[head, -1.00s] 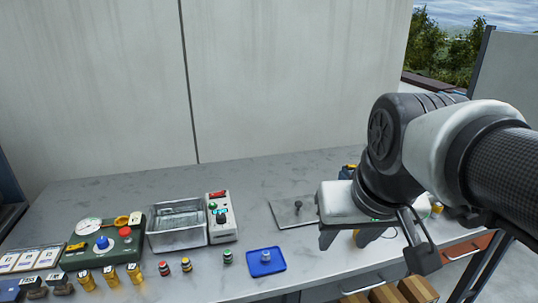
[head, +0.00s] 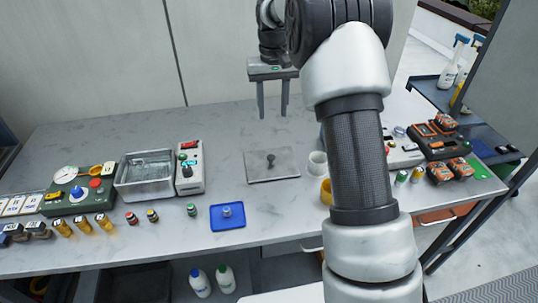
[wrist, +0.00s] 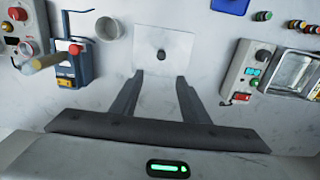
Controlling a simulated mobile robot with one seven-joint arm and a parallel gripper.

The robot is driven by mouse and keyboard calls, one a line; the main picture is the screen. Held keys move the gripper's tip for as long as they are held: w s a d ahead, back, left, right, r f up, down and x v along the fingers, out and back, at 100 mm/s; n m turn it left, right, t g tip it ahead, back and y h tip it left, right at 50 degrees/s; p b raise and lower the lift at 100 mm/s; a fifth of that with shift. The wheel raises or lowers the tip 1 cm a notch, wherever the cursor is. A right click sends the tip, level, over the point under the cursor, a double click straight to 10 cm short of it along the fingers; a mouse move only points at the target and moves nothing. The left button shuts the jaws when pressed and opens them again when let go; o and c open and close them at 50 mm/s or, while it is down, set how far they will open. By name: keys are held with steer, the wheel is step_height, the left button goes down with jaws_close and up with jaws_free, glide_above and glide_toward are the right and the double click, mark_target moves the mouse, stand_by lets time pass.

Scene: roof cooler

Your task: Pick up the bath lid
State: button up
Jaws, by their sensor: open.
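The bath lid (head: 272,165) is a flat grey metal plate with a small dark knob in its middle. It lies flat on the bench, right of the metal bath. In the wrist view the lid (wrist: 178,40) is at the top centre, beyond my fingertips. My gripper (head: 273,112) is open and empty, pointing down above the bench behind the lid. In the wrist view the two fingers of my gripper (wrist: 160,80) are apart, with the knob seen between and past their tips. The metal bath (head: 147,190) is open and seems to hold liquid.
The control box (head: 189,168) stands beside the bath. A blue tray (head: 227,224) with a small weight lies in front of the lid. The bench behind the lid is clear.

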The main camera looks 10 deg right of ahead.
glide_above(271, 156)
steer(key=f, duration=1.1)
steer(key=shift+w+d+f, duration=0.1)
steer(key=shift+d+f, duration=0.1)
steer(key=shift+f, duration=0.1)
steer(key=shift+a+f, duration=0.15)
steer(key=shift+f, duration=2.5)
steer(key=shift+c, duration=0.3)
jaws_close()
